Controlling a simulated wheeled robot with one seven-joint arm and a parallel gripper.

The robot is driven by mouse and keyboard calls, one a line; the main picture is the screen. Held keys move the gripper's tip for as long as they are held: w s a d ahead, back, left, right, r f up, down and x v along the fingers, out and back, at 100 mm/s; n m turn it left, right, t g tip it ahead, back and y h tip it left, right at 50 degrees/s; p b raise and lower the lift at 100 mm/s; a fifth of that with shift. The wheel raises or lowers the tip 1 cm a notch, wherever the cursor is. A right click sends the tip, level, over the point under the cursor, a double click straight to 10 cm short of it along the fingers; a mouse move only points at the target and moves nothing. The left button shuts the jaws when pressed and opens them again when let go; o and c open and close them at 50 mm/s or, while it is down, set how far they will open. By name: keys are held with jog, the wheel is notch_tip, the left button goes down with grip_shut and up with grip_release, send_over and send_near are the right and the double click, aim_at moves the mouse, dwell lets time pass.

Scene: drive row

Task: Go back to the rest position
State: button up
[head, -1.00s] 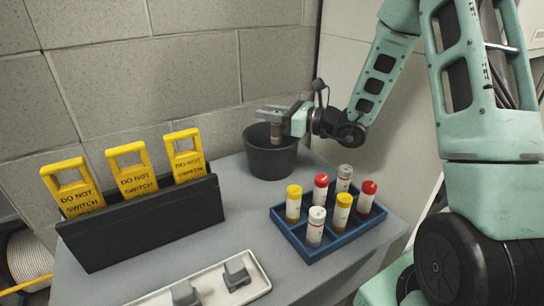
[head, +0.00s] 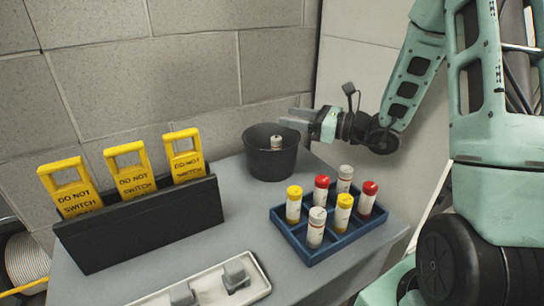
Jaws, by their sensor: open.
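My gripper (head: 296,120) is open and empty. It is in the air to the right of and a little above the black bin, apart from it, with its fingers pointing left. The black bin (head: 268,162) stands at the back right of the grey table. A grey-topped cylinder (head: 276,142) shows inside the bin; its lower part is hidden by the bin wall.
A blue divided tray (head: 330,248) holds several capped cylinders. A black rack (head: 140,222) holds yellow "DO NOT SWITCH" tags (head: 133,178). A white tray (head: 212,288) with grey blocks lies at the front. Block walls stand behind; a light panel (head: 365,60) is behind my arm.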

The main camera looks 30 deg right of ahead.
jog(key=shift+s+d, duration=0.2)
jog(key=shift+s, duration=0.1)
jog(key=s+a+n+g+y+p, duration=0.1)
jog(key=s+a+n+g, duration=0.55)
jog(key=a, duration=0.35)
jog(key=s+a+n+g+y+p, duration=0.1)
jog(key=s+a+n+g+y, duration=0.1)
jog(key=s+a+n+g, duration=0.65)
jog(key=s+a+n+h+p, duration=0.4)
jog(key=s+n+h, duration=0.8)
jog(key=n, duration=0.9)
jog(key=shift+a+r+t+h, duration=0.3)
jog(key=shift+a+h, duration=0.3)
jog(key=shift+a, duration=0.15)
jog(key=shift+r, duration=0.1)
